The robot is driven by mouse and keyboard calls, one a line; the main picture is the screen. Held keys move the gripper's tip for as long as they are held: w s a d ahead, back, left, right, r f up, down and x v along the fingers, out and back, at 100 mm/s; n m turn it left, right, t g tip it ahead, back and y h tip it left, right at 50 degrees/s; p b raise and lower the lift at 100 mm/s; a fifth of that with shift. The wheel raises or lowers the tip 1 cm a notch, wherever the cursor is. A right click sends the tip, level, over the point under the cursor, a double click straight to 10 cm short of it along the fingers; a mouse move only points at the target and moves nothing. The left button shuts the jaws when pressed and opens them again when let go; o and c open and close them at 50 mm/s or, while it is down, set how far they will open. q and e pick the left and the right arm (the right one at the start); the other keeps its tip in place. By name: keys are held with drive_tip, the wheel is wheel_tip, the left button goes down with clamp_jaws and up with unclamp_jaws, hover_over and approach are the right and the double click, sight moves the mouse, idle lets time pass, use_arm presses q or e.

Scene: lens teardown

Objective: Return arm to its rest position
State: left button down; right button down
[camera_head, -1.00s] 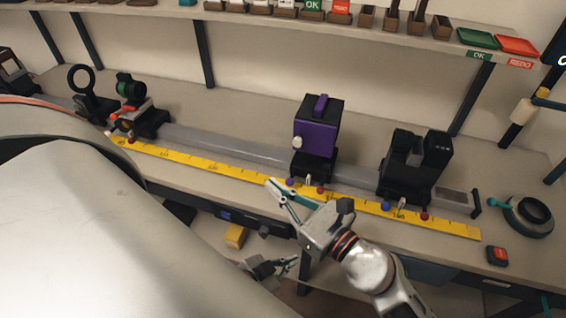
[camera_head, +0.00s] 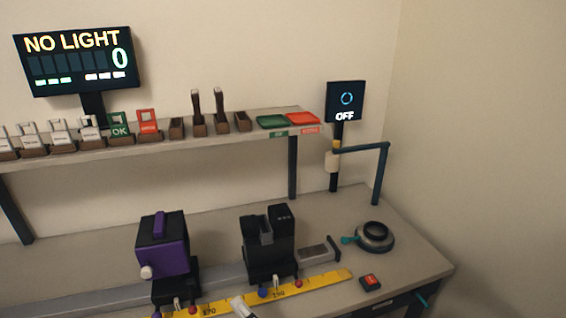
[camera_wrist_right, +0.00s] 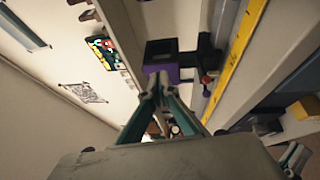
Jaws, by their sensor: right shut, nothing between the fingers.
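My right gripper (camera_wrist_right: 158,92) is shut and empty in the right wrist view, its two fingers meeting at the tips. In that view its tips overlap the purple box-shaped holder (camera_wrist_right: 188,74), but I cannot tell whether they touch it. In the head view only a small pale part, probably of my right gripper (camera_head: 241,308), shows at the bottom edge, in front of the yellow scale (camera_head: 318,285). What looks like part of my left gripper (camera_wrist_right: 293,160) shows small at the right wrist view's lower right; its jaws are unclear.
On the bench rail stand the purple holder (camera_head: 162,248) and a black holder (camera_head: 268,250). A round ring mount (camera_head: 374,238) and a red-topped button box (camera_head: 370,282) are at the right. A shelf (camera_head: 110,150) carries several small holders and trays. One screen reads NO LIGHT, another OFF.

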drive_tip(key=d+f+m+h, duration=0.6)
drive_tip(key=d+f+m, duration=0.6)
drive_tip(key=d, duration=0.3)
drive_tip(key=s+d+f+m+g+h, duration=0.3)
drive_tip(key=s+d+f+m+h, duration=0.2)
drive_tip(key=s+d+f+m, duration=0.6)
drive_tip(key=s+d+f, duration=0.1)
drive_tip(key=d+f, duration=0.1)
drive_tip(key=d, duration=0.3)
drive_tip(key=shift+s+d+f+m+g, duration=0.15)
drive_tip(key=shift+s+f+m+g, duration=0.05)
drive_tip(key=shift+f+m+g, duration=0.1)
drive_tip(key=shift+r, duration=0.1)
